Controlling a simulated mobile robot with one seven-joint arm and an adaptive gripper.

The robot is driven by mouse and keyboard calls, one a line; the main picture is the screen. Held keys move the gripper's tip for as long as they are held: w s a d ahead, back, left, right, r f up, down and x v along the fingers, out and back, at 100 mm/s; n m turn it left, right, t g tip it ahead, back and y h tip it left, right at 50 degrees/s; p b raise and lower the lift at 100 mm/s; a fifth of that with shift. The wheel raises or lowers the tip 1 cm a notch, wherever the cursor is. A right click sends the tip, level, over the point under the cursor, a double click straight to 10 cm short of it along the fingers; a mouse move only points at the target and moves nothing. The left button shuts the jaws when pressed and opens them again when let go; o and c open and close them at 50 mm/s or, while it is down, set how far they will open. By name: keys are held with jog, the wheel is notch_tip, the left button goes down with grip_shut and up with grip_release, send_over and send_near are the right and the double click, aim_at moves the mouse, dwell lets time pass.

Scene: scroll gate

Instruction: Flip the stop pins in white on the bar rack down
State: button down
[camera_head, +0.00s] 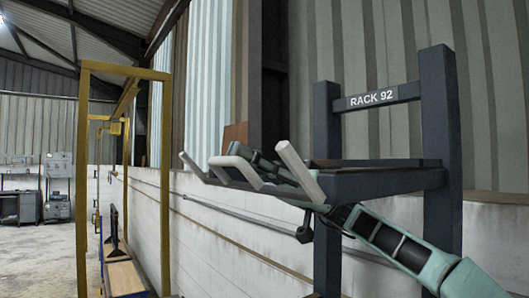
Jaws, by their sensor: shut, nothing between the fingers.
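The bar rack (440,130) stands at right, with dark blue posts and a sign reading RACK 92. Several white stop pins show at the front ends of its dark arms. The left pin (192,166) and the right pin (300,172) slant up to the left. The middle pin (236,170) looks bent, with one part running level to the left; whether this is one pin or two overlapping is unclear. My gripper (236,150) is shut and empty, just above and behind the middle pin, partly hidden by the pins. Whether it touches one is unclear.
My teal and black arm crosses the lower right below the rack shelf. A yellow frame (165,190) stands at left over a bench (122,276). A white wall (210,235) with a pipe runs behind. The floor at far left is open.

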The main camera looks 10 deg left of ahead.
jog(key=shift+s+a+f+t+h, duration=0.2)
jog(key=shift+s+a+t+h, duration=0.2)
jog(key=shift+t+h, duration=0.1)
jog(key=shift+s+a+f+b, duration=0.15)
jog(key=shift+s+f+b, duration=0.05)
jog(key=shift+b, duration=0.1)
jog(key=shift+s+a, duration=0.15)
dwell(1.5)
